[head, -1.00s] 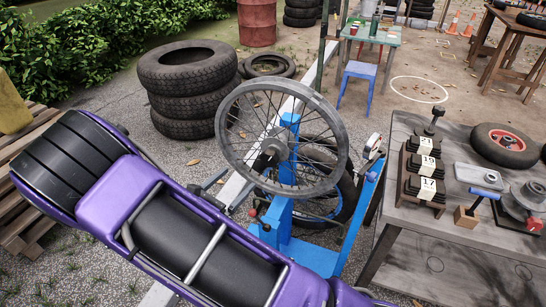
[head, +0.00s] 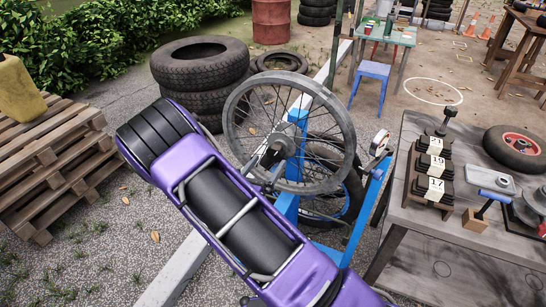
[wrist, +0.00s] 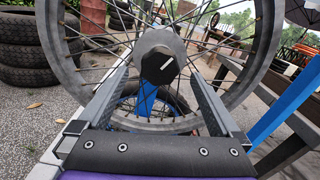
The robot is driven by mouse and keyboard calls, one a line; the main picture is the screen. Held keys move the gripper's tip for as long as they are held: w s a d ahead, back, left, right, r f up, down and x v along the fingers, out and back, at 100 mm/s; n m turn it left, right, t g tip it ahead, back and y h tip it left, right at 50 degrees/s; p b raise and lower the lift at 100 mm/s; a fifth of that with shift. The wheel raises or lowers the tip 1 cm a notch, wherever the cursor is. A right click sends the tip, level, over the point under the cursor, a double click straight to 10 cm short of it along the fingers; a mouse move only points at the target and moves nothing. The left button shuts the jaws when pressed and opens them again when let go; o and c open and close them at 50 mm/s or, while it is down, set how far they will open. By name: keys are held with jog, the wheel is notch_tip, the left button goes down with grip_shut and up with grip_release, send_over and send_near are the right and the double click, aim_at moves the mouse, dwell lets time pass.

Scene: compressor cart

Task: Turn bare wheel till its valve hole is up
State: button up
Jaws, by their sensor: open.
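The bare wheel (head: 348,125) is a grey spoked rim without a tyre, upright on a blue stand (head: 372,200). Its rim also shows in the wrist view (wrist: 262,45), around a grey hub with a black cap (wrist: 159,68). My gripper (wrist: 160,82) is open, its two fingers pointing at the wheel on either side of the hub, with nothing held. I cannot tell whether the fingers touch the spokes. In the head view my purple arm hides most of the gripper. Small holes show along the lower rim; I cannot make out which is the valve hole.
A wooden bench (head: 440,240) with numbered black blocks (head: 430,190) and a red-hubbed wheel (head: 512,147) stands close on the right. Stacked tyres (head: 200,65) stand behind left, pallets (head: 50,165) at left. A second, tyred wheel (head: 350,200) sits low behind the bare wheel.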

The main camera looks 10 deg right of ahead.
aim_at(274, 155)
jog(key=shift+x, duration=2.25)
jog(key=shift+c, duration=0.2)
grip_shut()
